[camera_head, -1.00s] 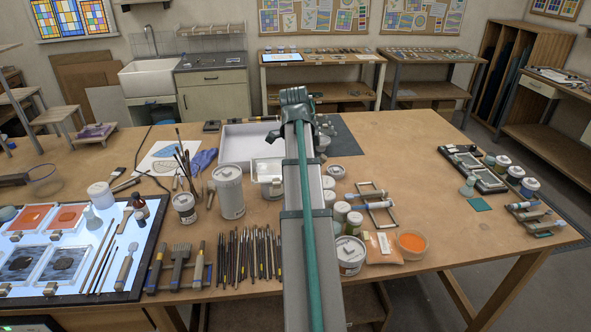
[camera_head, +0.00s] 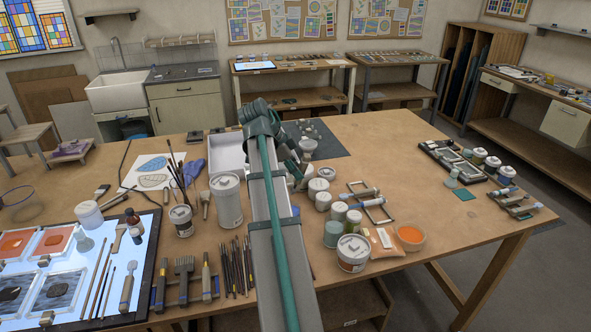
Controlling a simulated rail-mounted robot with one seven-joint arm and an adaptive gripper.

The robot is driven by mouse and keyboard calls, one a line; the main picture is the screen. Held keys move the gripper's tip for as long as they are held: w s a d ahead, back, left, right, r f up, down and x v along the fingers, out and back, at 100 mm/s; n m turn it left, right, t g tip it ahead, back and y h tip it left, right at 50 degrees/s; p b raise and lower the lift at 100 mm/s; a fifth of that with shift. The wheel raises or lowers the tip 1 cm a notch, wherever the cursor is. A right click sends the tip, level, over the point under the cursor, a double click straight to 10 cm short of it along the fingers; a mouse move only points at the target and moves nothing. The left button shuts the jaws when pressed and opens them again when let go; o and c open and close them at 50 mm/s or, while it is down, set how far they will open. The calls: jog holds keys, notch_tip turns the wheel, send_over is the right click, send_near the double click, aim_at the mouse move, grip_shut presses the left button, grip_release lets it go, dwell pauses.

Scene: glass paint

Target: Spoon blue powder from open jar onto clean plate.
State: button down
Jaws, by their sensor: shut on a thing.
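My arm reaches away over the middle of the table. My gripper (camera_head: 295,168) is partly seen beyond the arm's end, low among jars near the dark mat. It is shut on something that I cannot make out. A pale cup-like vessel (camera_head: 308,146) is close by its far side; whether they touch is unclear. White-lidded jars (camera_head: 317,188) stand just in front of the gripper. I cannot pick out blue powder, an open jar of it, a spoon or a clean plate with certainty. The arm hides part of the table.
A dark mat (camera_head: 335,143) with small items lies behind the gripper. A white tray (camera_head: 226,150) is left of the arm. A bowl of orange powder (camera_head: 410,236) and a large jar (camera_head: 353,253) are at the front right. The table right of centre (camera_head: 385,145) has free room.

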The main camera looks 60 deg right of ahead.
aim_at(292, 190)
jog(key=f+b, duration=0.1)
jog(key=f, duration=0.1)
jog(key=f+b, duration=0.1)
jog(key=f, duration=0.1)
jog(key=f+b, duration=0.1)
jog(key=f, duration=0.1)
jog(key=shift+w+a, duration=0.1)
jog(key=shift+w, duration=0.15)
jog(key=shift+w+a+f+b, duration=0.1)
jog(key=shift+w+f+b, duration=0.15)
jog(key=shift+f, duration=0.25)
jog(key=shift+w+f+b, duration=0.1)
jog(key=shift+f+b, duration=0.2)
jog(key=shift+f, duration=0.2)
jog(key=shift+r, duration=0.1)
jog(key=shift+s+d+r+p, duration=0.1)
jog(key=shift+s+r+p, duration=0.1)
jog(key=shift+r+p, duration=0.35)
jog(key=shift+s+d+r+p, duration=0.1)
jog(key=shift+s+r+p, duration=0.1)
jog(key=shift+r, duration=0.55)
jog(key=shift+s+r+p, duration=0.2)
jog(key=shift+r+p, duration=0.2)
jog(key=shift+r, duration=0.25)
jog(key=shift+r+p, duration=1.15)
jog(key=shift+r, duration=1.1)
